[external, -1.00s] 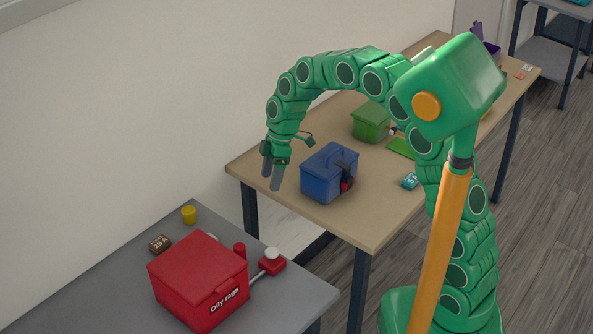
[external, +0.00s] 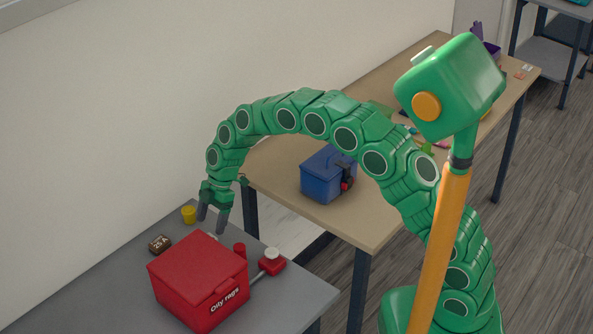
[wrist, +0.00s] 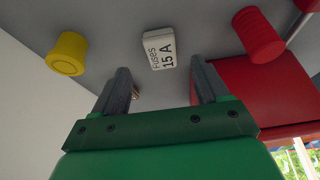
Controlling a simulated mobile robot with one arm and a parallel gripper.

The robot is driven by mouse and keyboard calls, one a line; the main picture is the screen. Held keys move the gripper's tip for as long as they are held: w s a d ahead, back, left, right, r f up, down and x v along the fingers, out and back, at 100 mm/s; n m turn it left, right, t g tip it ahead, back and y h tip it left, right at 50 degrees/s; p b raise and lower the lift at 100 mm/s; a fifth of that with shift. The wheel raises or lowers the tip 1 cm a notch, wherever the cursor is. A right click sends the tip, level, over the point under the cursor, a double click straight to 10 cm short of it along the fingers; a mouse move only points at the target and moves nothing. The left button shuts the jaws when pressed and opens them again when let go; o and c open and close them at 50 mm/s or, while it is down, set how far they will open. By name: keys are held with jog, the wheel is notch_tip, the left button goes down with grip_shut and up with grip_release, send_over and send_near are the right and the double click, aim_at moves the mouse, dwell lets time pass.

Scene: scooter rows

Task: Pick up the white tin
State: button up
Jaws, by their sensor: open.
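The white tin (wrist: 160,49), lettered "Fuses 15 A", lies on the grey table in the wrist view. It shows beyond and between my two fingertips, apart from them. In the external view the red box and my fingers hide most or all of it. My gripper (external: 211,225) is open and points down just behind the red box, above the grey table. In the wrist view my gripper (wrist: 160,68) has its fingers spread with nothing held between them.
The red "Oily rags" box (external: 198,285) stands close in front of my gripper. A yellow cup (external: 189,214), a brown "25 A" tin (external: 160,244), a red cylinder (wrist: 258,33) and a red-and-white item (external: 272,262) are nearby. A blue box (external: 325,175) stands on the wooden table.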

aim_at(207, 237)
jog(key=shift+x, duration=2.95)
jog(key=shift+s, duration=0.2)
jog(key=c, duration=1.1)
jog(key=shift+r, duration=0.1)
jog(key=shift+c, duration=0.2)
